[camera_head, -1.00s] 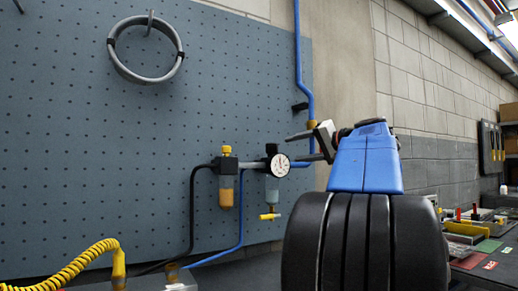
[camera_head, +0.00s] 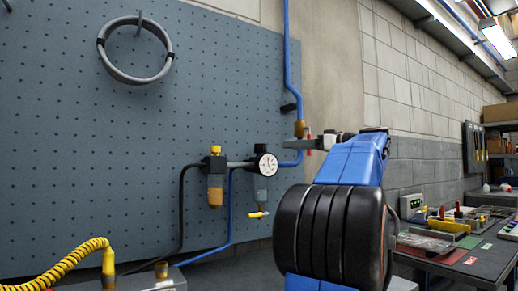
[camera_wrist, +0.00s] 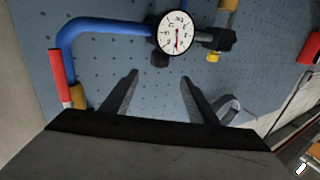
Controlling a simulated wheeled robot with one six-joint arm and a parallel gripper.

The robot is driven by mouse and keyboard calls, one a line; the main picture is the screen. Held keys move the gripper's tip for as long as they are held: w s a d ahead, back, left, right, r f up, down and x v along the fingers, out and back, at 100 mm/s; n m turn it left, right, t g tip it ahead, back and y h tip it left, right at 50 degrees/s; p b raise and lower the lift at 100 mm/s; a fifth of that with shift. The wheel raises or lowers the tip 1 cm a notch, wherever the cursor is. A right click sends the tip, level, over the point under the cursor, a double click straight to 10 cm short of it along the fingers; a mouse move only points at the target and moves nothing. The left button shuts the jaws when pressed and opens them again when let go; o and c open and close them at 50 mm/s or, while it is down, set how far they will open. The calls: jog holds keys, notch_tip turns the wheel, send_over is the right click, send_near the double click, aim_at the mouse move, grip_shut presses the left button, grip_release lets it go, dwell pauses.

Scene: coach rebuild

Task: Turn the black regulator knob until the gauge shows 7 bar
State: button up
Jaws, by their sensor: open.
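The black regulator knob (camera_head: 260,148) sits on top of the regulator, above the round white gauge (camera_head: 266,167). In the wrist view the knob (camera_wrist: 160,60) shows just beyond and between my fingertips, with the gauge (camera_wrist: 176,33) behind it, turned upside down. A red needle shows on the dial, but I cannot read its value surely. My gripper (camera_head: 291,144) is to the right of the knob at about its height. Its fingers (camera_wrist: 158,76) are open and empty, apart from the knob.
A filter unit (camera_head: 215,185) with a yellow top stands left of the regulator. A blue pipe (camera_head: 288,60) with a red handle (camera_wrist: 61,68) runs close to my gripper. A cluttered workbench (camera_head: 465,255) is at the right. The pegboard (camera_head: 80,160) lies behind.

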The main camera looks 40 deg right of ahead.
aim_at(262, 147)
jog(key=w+a, duration=0.1)
jog(key=w, duration=0.4)
jog(key=w+a, duration=0.1)
jog(key=w, duration=0.4)
jog(key=w+a, duration=0.1)
jog(key=w, duration=0.4)
jog(key=c, duration=1)
jog(key=shift+c, duration=0.2)
jog(key=shift+m+h, duration=0.4)
jog(key=m+h, duration=0.2)
jog(key=h, duration=0.2)
jog(key=shift+a+m, duration=0.1)
jog(key=shift+m, duration=0.2)
jog(key=shift+m+g+h, duration=0.3)
jog(key=shift+m+h, duration=0.6)
jog(key=shift+h, duration=0.6)
jog(key=shift+m+g+h, duration=0.3)
jog(key=shift+m+h, duration=0.6)
jog(key=shift+h, duration=0.6)
jog(key=shift+d+m+g+h, duration=0.2)
jog(key=shift+m+g+h, duration=0.5)
jog(key=shift+m+h, duration=0.45)
